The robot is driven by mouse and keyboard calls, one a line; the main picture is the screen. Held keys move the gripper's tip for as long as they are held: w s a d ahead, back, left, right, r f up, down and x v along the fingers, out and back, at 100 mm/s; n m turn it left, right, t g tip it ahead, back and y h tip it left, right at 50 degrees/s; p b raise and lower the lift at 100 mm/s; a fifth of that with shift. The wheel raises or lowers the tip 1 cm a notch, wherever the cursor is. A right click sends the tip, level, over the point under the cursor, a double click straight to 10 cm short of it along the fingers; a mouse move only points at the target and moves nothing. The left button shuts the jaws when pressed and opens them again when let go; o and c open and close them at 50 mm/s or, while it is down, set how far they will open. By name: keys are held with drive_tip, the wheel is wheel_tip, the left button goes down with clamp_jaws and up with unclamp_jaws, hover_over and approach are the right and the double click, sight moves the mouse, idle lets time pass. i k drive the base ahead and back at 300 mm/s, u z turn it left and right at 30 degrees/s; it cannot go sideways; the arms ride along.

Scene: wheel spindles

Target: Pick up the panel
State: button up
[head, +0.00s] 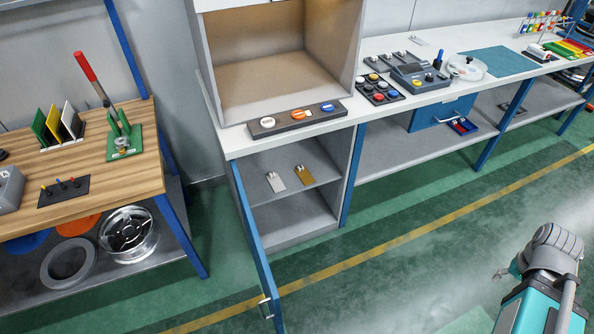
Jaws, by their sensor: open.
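Several thin upright panels stand in a slotted holder on the wooden bench at the left: a green panel (41,127), a yellow panel (54,122) and a white panel (71,118). I cannot tell from the picture which one is the panel named. My gripper (501,272) is at the lower right, over the green floor, far from these panels. It is open, and nothing shows in it. Much of it is hidden behind my arm.
A red-handled tool in a green stand (124,140) is beside the panels. A blue cabinet door (256,250) stands open into the aisle. Two small tags (275,182) (304,175) are on the cabinet shelf. A white counter (340,118) holds several devices.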

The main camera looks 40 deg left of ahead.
sight(275, 181)
drive_tip(key=u, duration=0.05)
drive_tip(key=i, duration=0.85)
drive_tip(key=u, duration=0.85)
drive_tip(key=i, duration=0.95)
drive_tip(key=u, duration=0.7)
drive_tip(key=k, duration=0.9)
drive_tip(key=u, duration=0.1)
drive_tip(key=i, duration=0.2)
drive_tip(key=u, duration=0.05)
